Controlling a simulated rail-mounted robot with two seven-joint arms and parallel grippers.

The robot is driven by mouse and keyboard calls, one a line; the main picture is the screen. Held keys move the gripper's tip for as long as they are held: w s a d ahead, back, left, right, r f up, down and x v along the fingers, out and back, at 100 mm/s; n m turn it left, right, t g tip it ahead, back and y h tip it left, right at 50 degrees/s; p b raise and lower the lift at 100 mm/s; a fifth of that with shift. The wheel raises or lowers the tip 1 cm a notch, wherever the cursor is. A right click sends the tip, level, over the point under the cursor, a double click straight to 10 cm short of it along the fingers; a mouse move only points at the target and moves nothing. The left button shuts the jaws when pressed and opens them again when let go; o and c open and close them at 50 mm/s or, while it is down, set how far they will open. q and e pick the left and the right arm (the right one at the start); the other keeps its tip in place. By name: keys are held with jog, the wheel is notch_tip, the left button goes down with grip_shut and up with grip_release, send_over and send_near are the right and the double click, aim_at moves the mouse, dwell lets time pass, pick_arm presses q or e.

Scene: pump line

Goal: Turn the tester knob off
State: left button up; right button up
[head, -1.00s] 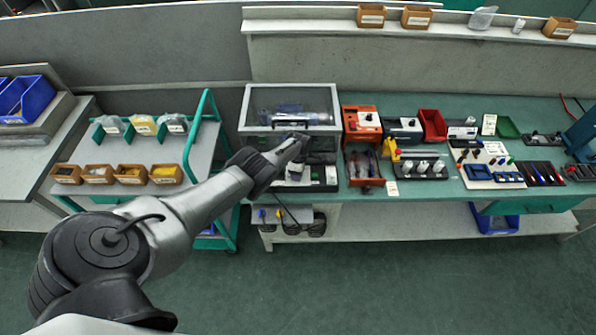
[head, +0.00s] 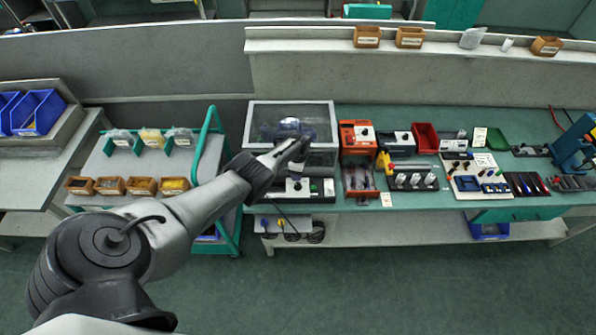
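A test unit with a clear-lidded case (head: 262,108) stands at the left end of the bench. A dark pump-like part shows inside through the lid. Its low front panel (head: 268,190) carries a small dark knob on a pale plate and a green button. I cannot read the knob's setting. My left gripper (head: 299,147) is in front of and above this unit, overlapping the case's front edge in the picture. Its fingers are too small to tell whether they are open or shut; I see nothing in them. My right gripper is not in view.
To the right stand an orange box (head: 347,129) with a dial, a dark-and-white box (head: 398,137) and a red bin (head: 425,137). A green-framed trolley (head: 207,170) stands left of the bench. The floor in front is clear.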

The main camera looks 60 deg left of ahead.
pick_arm(q)
jog(key=shift+r+p, duration=1.4)
jog(key=shift+r, duration=0.75)
